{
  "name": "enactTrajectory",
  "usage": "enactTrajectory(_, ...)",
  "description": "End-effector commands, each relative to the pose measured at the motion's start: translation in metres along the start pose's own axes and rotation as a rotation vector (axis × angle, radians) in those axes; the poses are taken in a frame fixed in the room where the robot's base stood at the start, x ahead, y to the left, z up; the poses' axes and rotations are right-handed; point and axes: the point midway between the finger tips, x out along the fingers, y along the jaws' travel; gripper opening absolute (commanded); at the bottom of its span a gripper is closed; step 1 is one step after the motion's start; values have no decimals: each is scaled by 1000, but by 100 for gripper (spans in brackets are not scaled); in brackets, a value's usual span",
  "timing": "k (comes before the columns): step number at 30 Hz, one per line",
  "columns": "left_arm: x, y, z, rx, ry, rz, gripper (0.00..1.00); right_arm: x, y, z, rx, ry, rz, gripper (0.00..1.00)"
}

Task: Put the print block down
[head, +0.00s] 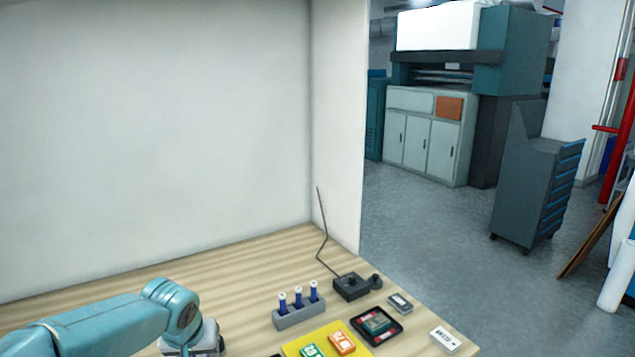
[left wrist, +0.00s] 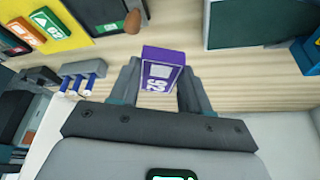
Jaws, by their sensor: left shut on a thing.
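A purple print block (left wrist: 163,68) with white markings sits between the two dark fingers of my left gripper (left wrist: 158,75) in the left wrist view. The fingers are shut on its sides. Wood tabletop shows behind the block, but I cannot tell how far it is above the surface. In the head view, my left arm comes in from the left to the table's front edge. Its wrist is at the bottom of the picture, and the fingers and the purple block are out of sight there. My right gripper is not in view.
The yellow mat (head: 325,336) holds an orange block (head: 342,344) and a green block (head: 311,351). Right of it are a dark tray (head: 393,334) with a teal block and a white block (head: 445,340). Behind stand a grey rack (head: 299,316) of blue tubes and a black box (head: 350,287).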

Motion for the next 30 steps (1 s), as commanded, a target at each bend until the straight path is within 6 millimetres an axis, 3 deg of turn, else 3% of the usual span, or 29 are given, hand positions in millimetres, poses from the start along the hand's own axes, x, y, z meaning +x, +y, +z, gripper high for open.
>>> enactTrajectory(1, -1, 5, 15, 27, -2, 10, 12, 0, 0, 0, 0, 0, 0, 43)
enactTrajectory(6, -2, 18, 56, 96, -2, 39, 12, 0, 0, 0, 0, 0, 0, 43)
enactTrajectory(12, 0, 24, 84, 132, -2, 52, 12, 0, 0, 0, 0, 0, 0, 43)
enactTrajectory(18, 21, 19, 123, 137, -4, 47, 12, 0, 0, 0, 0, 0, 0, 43)
enactTrajectory(22, 27, 20, 136, 136, -4, 55, 12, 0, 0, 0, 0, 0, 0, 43)
enactTrajectory(30, 27, 19, 136, 159, -3, 66, 12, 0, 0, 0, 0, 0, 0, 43)
